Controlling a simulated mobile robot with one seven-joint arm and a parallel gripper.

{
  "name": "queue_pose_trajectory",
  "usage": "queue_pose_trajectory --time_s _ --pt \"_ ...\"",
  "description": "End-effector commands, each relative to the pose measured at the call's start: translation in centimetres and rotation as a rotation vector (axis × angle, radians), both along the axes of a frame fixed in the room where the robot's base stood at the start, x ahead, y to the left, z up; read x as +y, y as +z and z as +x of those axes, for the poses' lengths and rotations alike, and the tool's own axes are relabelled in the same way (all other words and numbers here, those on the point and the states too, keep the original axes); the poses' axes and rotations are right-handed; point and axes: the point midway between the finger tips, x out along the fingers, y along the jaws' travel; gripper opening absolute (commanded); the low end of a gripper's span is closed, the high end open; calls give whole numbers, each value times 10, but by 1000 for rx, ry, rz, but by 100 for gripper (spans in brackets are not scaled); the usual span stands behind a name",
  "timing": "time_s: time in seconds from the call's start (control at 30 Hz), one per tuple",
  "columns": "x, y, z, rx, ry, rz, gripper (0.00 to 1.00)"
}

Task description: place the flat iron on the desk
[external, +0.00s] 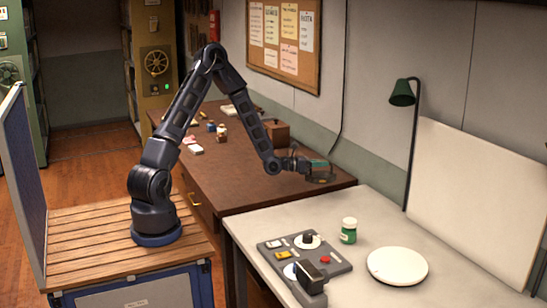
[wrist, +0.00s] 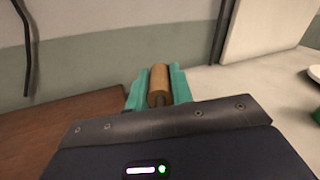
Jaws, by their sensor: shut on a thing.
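My gripper (external: 318,164) is shut on the flat iron, above the near right end of the brown desk (external: 300,184). In the wrist view, the iron's brown wooden handle (wrist: 158,80) lies between the teal parts at my gripper (wrist: 158,88). A dark, flat iron body (external: 320,179) shows below the grip in the external view, small and partly hidden. The iron seems to be held above the desk top, but I cannot tell the gap. The desk also shows at the lower left of the wrist view (wrist: 70,125).
A pale table (external: 375,212) adjoins the desk, with a control box (external: 335,262), green jar (external: 348,231), white round plate (external: 397,266) and green lamp (external: 403,95). A wooden box (external: 277,131) and several small items stand farther along the desk. Its front middle is clear.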

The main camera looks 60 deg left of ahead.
Motion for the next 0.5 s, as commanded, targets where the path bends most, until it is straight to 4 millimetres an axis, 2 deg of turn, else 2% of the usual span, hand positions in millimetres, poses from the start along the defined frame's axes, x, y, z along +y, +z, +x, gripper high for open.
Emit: queue_pose_trajectory --time_s 0.2,0.5 --pt "11 -15 2 -5 67 -1 0" --pt "12 -20 2 -4 77 2 0"
